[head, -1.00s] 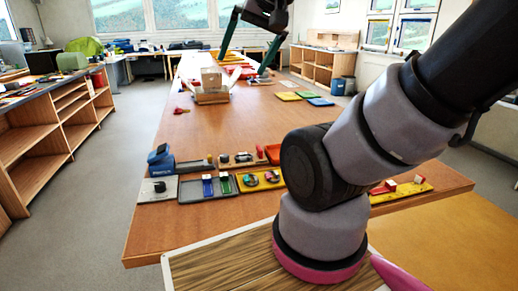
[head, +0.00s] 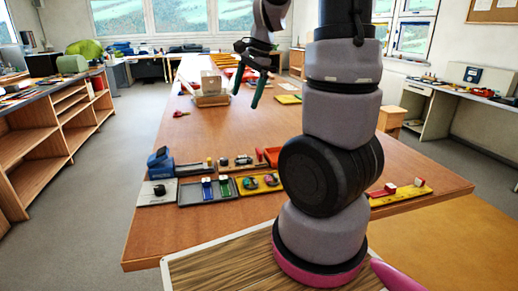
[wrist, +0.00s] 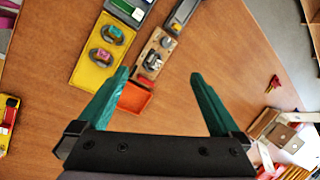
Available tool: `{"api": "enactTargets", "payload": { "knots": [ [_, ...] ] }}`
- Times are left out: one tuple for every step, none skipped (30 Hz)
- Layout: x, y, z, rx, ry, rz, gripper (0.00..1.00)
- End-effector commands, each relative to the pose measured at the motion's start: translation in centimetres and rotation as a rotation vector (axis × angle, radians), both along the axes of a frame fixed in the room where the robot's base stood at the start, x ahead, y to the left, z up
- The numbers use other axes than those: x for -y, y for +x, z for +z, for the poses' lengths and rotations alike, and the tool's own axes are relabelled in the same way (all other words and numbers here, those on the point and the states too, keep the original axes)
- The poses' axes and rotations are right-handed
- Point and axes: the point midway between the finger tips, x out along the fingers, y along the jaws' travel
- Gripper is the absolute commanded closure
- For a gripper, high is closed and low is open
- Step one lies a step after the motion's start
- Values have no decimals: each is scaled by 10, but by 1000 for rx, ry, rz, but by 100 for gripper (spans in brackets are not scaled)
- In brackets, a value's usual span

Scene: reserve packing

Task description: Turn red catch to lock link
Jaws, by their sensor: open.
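My gripper (head: 246,98) is open and empty above the middle of the long table; its two green fingers also show in the wrist view (wrist: 160,75). Red parts sit on a yellow strip (head: 421,188) at the table's right, partly behind my arm. That strip shows at the left edge of the wrist view, with a red part (wrist: 9,112) on it. A small loose red piece (head: 181,113) lies on the bare tabletop; it also shows in the wrist view (wrist: 274,82). I cannot tell which red part is the catch, or make out the link.
A yellow tray (wrist: 77,76) with green and pinkish round parts, a wooden board (wrist: 144,70) with metal fittings and an open red tray (wrist: 135,97) stand close together. A blue device (head: 160,160) is at the left. An open carton (head: 211,99) stands farther back. The mid-table is largely clear.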

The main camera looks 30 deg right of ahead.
Motion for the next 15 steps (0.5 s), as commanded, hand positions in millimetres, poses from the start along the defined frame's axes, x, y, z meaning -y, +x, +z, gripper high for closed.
{"api": "enactTargets", "payload": {
  "knots": [
    [9, 12, -20, -55, -10, -64, 0],
    [14, 18, -30, -81, -15, -104, 0],
    [21, 26, -43, -114, -25, -160, 0],
    [26, 31, -52, -137, -35, -198, 0],
    [32, 36, -62, -160, -46, -238, 0],
    [39, 42, -72, -185, -62, -287, 0],
    [44, 45, -81, -202, -75, -321, 0],
    [49, 49, -88, -217, -89, -353, 0],
    [55, 53, -96, -234, -106, -390, 0],
    [59, 55, -102, -244, -117, -417, 0],
    [62, 58, -106, -250, -128, -438, 0],
    [67, 60, -112, -260, -142, -465, 0],
    [69, 61, -115, -265, -150, -479, 0],
    [71, 62, -117, -269, -156, -491, 0],
    [73, 64, -120, -272, -164, -505, 0]
  ]
}}
